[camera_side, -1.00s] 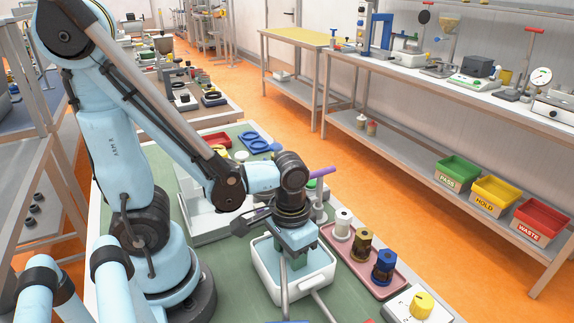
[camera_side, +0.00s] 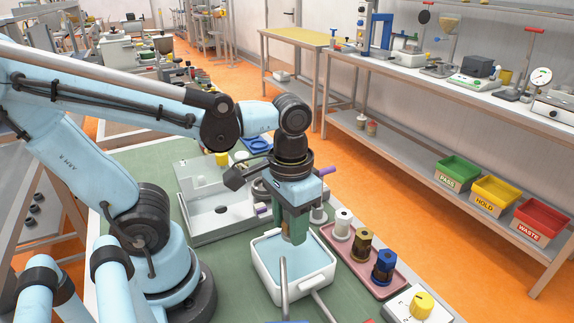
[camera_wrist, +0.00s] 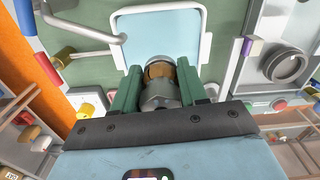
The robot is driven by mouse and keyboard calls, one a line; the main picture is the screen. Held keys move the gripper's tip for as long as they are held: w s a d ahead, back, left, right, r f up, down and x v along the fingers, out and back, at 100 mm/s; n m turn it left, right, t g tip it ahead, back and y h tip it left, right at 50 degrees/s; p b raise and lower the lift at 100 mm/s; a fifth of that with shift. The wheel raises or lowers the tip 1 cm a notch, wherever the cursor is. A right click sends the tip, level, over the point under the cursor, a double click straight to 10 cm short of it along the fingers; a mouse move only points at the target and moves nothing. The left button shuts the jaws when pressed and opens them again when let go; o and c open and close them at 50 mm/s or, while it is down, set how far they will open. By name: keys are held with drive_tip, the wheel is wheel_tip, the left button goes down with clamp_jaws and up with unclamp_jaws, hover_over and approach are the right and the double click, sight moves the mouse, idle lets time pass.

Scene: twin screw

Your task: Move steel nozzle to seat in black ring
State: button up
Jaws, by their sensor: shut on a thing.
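My gripper (camera_side: 296,236) points straight down and is shut, with its green fingers above the white tray. In the wrist view my gripper (camera_wrist: 158,85) holds the steel nozzle (camera_wrist: 160,97), a grey faceted piece with a brown band at its far end, between the two fingers. In the side view the fingers mostly hide it. The black ring (camera_wrist: 288,64) is a dark round opening in a pale fixture at the right of the wrist view. The nozzle is well apart from the ring.
The white tray (camera_side: 266,289) with a pale blue floor lies below my gripper. A bent metal pipe (camera_side: 283,272) rises at its front. A pink tray (camera_side: 392,288) with several spools stands to the right.

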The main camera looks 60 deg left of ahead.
wheel_tip(320, 180, up, 6)
drive_tip(key=shift+f, duration=0.1)
drive_tip(key=w+a+n, duration=0.3)
drive_tip(key=a+n, duration=0.1)
drive_tip(key=a, duration=0.7)
drive_tip(key=w+a+n, duration=0.2)
drive_tip(key=a+n, duration=0.3)
drive_tip(key=a, duration=0.7)
drive_tip(key=shift+a+f, duration=0.1)
drive_tip(key=shift+f, duration=4.95)
